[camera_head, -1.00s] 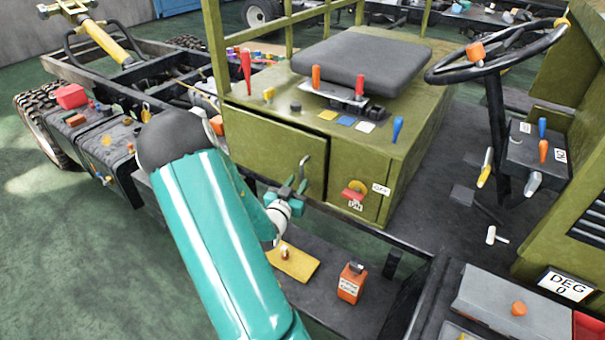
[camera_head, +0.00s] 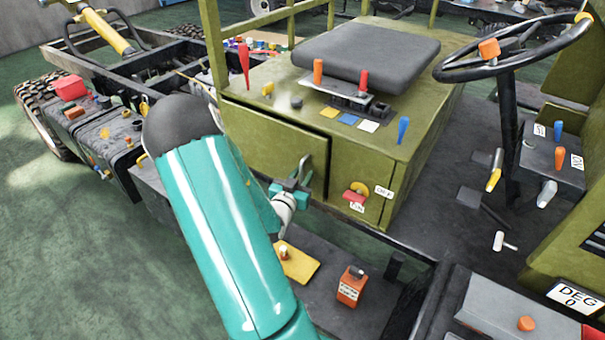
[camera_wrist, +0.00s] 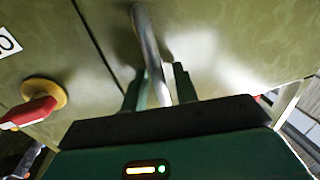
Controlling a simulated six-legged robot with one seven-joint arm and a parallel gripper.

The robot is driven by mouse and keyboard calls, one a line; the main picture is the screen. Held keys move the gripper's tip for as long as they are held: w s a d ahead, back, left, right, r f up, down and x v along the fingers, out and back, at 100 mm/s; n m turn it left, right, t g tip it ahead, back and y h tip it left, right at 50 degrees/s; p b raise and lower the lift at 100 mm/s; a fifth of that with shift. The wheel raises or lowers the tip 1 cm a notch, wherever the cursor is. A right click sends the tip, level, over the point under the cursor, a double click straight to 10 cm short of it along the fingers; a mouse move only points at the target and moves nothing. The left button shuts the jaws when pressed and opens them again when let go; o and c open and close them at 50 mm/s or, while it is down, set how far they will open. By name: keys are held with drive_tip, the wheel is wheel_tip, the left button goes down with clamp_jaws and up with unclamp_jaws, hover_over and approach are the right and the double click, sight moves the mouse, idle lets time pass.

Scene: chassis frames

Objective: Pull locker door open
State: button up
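The olive-green locker door (camera_head: 272,147) is under the seat, with a dark gap along its top edge. Its metal handle (camera_head: 306,172) is near the door's right end. My gripper (camera_head: 292,188), on the teal arm, is at the handle. In the wrist view the handle (camera_wrist: 146,42) runs down between the two green fingers of my gripper (camera_wrist: 160,88). The fingers stand apart, one each side of the handle, with small gaps seeming to show. The handle's lower end is hidden behind the gripper body.
A red and yellow knob (camera_head: 356,193) is on the panel right of the door; it also shows in the wrist view (camera_wrist: 42,103). Below are a yellow plate (camera_head: 298,264) and an orange box (camera_head: 351,287). A steering wheel (camera_head: 512,48) stands at right. Green floor lies left.

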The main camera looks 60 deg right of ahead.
drive_tip(key=shift+a, duration=0.1)
drive_tip(key=shift+c, duration=0.7)
clamp_jaws()
drive_tip(key=shift+w+a, duration=0.1)
drive_tip(key=shift+a, duration=0.05)
